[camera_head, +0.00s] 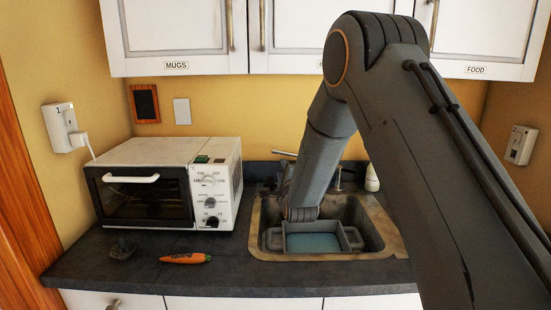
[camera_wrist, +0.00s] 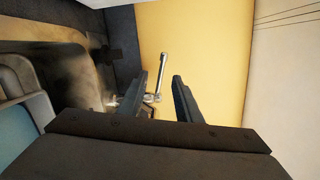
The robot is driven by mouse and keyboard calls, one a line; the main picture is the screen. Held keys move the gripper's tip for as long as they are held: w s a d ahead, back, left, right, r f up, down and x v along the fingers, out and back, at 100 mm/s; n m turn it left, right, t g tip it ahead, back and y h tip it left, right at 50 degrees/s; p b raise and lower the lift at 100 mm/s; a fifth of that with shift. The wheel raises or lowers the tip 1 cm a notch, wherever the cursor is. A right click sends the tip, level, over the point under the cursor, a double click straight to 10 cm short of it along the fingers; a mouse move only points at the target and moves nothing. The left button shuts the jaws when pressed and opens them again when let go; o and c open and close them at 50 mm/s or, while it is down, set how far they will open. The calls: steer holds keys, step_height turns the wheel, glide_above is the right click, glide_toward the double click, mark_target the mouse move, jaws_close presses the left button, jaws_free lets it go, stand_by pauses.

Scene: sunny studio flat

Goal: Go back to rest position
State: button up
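My arm reaches from the right side of the head view down over the sink (camera_head: 265,222). It is bent, not folded in. My gripper (camera_wrist: 159,78) shows in the wrist view with its two dark fingers apart and nothing between them. Beyond the fingers are the yellow wall (camera_wrist: 210,45) and a metal tap (camera_wrist: 162,66). In the head view the gripper's fingers are hidden behind my arm.
A grey tub with a blue inside (camera_head: 312,243) sits in the sink under my forearm. A white toaster oven (camera_head: 232,175), a carrot (camera_head: 185,258) and a small dark object (camera_head: 122,249) stand or lie on the counter (camera_head: 215,285). Cupboards (camera_head: 175,30) hang above.

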steer(key=s+d+f+n+g+h, duration=0.1)
steer(key=s+d+n+g, duration=0.3)
steer(key=s, duration=0.6)
steer(key=s+d+f+n+g, duration=0.4)
steer(key=s+d+n, duration=0.1)
steer(key=s, duration=0.5)
steer(key=s+d+f+n+g+h, duration=0.1)
steer(key=s+d+f+n+g, duration=0.2)
steer(key=s, duration=0.8)
steer(key=shift+d+f+n+g+h, duration=0.15)
steer(key=shift+d+n+g+h, duration=0.15)
steer(key=shift+d+n+g, duration=0.8)
steer(key=s+d+n+g, duration=0.2)
steer(key=s+n+g, duration=0.1)
steer(key=s, duration=1)
steer(key=shift+s+d+f+n, duration=0.25)
steer(key=shift+d+f+n, duration=0.15)
steer(key=shift+n, duration=0.5)
